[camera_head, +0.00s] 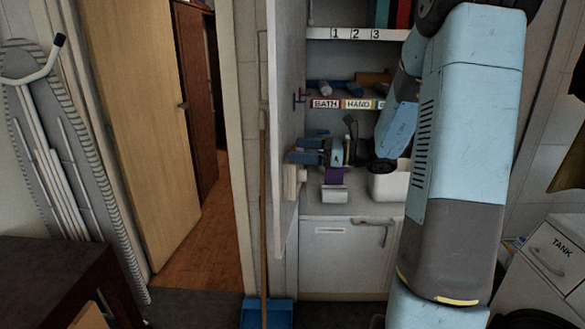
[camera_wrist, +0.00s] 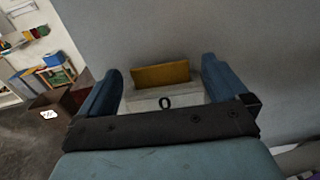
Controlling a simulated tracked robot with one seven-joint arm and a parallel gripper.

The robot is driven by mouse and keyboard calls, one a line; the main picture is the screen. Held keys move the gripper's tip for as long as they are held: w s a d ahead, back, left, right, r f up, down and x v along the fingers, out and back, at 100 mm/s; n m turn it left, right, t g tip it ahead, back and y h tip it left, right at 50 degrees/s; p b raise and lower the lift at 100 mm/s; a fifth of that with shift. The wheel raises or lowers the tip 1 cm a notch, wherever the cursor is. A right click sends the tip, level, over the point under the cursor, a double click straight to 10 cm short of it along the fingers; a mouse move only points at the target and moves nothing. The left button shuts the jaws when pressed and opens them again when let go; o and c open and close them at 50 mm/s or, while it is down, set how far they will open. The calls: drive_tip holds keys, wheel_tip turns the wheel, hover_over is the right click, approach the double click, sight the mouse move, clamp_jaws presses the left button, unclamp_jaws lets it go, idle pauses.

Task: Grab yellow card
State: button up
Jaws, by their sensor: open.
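The yellow card (camera_wrist: 162,76) stands upright in a pale holder (camera_wrist: 160,98) against a grey panel in the wrist view. The holder has a dark ring-shaped mark on its front. My gripper (camera_wrist: 161,70) is open, with one blue finger at each side of the card and holder; a gap shows between each finger and the card. In the head view my gripper (camera_head: 300,151) is beside the cabinet's open door, just above a cream box-like thing (camera_head: 292,181). I cannot make out the yellow card there.
A shelf labelled BATH and HAND (camera_head: 343,103) is behind my arm. A white bin (camera_head: 387,184) stands on the counter below. A broom handle (camera_head: 263,210) stands left of the cabinet door (camera_head: 286,120). An ironing board (camera_head: 60,150) is at far left.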

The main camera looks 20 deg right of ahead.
drive_tip(key=shift+x, duration=0.8)
drive_tip(key=c, duration=1.3)
